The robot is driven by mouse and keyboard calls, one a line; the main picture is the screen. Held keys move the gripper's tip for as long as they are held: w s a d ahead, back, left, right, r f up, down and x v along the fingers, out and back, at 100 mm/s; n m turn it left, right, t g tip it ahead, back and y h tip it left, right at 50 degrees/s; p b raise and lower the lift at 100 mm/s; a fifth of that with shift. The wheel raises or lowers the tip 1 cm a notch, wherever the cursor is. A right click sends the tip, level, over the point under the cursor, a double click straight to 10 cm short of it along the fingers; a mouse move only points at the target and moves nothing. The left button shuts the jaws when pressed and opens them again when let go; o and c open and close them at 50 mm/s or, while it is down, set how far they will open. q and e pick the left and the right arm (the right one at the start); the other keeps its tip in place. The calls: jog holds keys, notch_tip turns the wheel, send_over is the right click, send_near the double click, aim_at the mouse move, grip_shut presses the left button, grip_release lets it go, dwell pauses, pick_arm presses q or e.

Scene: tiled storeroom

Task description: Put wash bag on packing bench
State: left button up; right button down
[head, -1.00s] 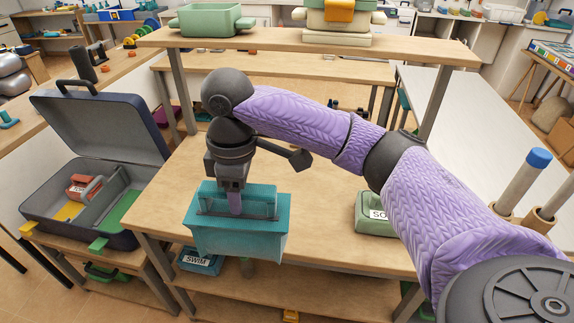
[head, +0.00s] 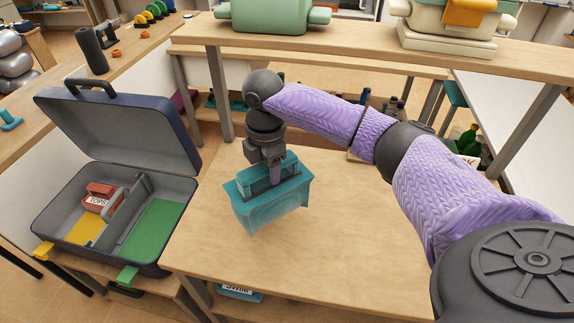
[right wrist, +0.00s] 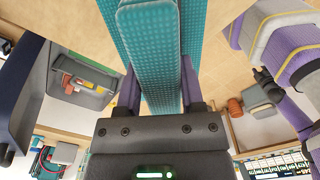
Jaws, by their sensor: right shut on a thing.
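A teal box-shaped bag, which I take for the wash bag (head: 270,208), hangs upright from my right gripper (head: 275,172) in the head view. In the right wrist view, the purple fingers of my right gripper (right wrist: 160,85) are shut on the bag's teal handle (right wrist: 152,45). The bag is over the left half of the wooden packing bench (head: 330,265), inside its left edge. I cannot tell whether its base touches the bench top. My left gripper is not in view.
An open suitcase (head: 185,190) with a red item labelled TOPS (head: 98,197) stands left of the bench. A raised wooden shelf (head: 360,55) spans the bench's back, bearing a green container (head: 268,15). The bench top's front and middle are clear.

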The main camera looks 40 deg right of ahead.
aim_at(270, 191)
notch_tip(270, 191, down, 8)
jog(key=shift+r+b, duration=0.15)
jog(key=shift+b, duration=1.1)
jog(key=shift+r, duration=0.1)
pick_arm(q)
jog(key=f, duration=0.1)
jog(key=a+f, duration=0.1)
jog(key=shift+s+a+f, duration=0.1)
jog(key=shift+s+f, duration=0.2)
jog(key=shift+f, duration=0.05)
pick_arm(e)
jog(key=shift+c, duration=1.1)
grip_release()
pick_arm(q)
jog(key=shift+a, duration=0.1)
pick_arm(e)
notch_tip(270, 191, up, 12)
jog(key=p, duration=0.4)
jog(key=shift+r+p, duration=0.1)
jog(key=shift+p, duration=0.25)
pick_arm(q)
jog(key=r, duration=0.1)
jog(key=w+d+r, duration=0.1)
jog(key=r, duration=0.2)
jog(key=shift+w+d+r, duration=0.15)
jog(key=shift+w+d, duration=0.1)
